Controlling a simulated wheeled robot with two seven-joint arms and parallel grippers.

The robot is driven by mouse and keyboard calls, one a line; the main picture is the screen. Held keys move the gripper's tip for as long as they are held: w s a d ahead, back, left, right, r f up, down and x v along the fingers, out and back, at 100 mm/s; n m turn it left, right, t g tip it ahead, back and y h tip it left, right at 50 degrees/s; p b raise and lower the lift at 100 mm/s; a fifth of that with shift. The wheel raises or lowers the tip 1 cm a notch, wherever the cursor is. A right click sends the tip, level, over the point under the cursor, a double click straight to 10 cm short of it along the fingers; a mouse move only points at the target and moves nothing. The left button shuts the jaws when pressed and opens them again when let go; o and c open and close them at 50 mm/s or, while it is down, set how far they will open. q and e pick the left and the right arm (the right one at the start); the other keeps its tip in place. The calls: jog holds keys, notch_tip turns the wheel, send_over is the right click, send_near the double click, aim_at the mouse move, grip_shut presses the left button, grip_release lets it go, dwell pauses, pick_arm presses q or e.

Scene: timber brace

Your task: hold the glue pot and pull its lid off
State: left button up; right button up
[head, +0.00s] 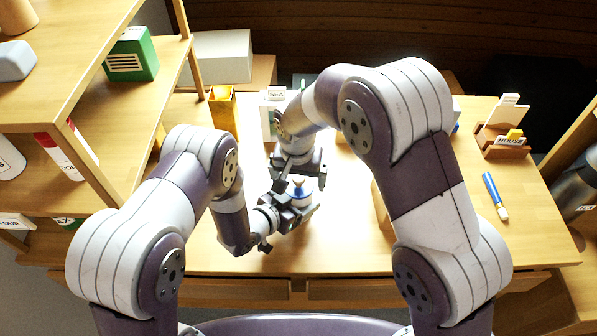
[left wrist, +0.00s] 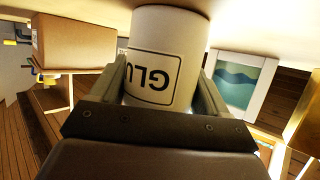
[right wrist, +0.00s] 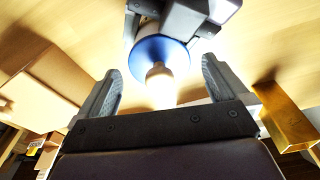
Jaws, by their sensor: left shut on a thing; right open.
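The glue pot (left wrist: 165,60) is a white cylinder with a "GLU" label, filling the middle of the left wrist view. My left gripper (head: 300,207) is shut on it, one finger on each side of its body. Its blue lid (right wrist: 160,52) with a pale knob (right wrist: 160,85) shows in the right wrist view; in the head view the lid (head: 299,193) is small and partly hidden. My right gripper (right wrist: 160,85) is open above the pot, its fingers on either side of the knob and apart from it. The head view hides most of the pot's body.
A yellow open box (head: 222,108) and a framed "SEA" picture (head: 268,118) stand behind the grippers. A brush (head: 495,195) and a "HOUSE" card holder (head: 503,140) are at the right. A shelf (head: 100,95) stands at the left. The front of the table is mostly clear.

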aim_at(299, 177)
jog(key=shift+c, duration=0.3)
jog(key=c, duration=1.1)
jog(key=shift+r, duration=0.2)
jog(key=shift+r, duration=0.95)
jog(key=shift+r, duration=2.05)
pick_arm(q)
jog(key=o, duration=1.5)
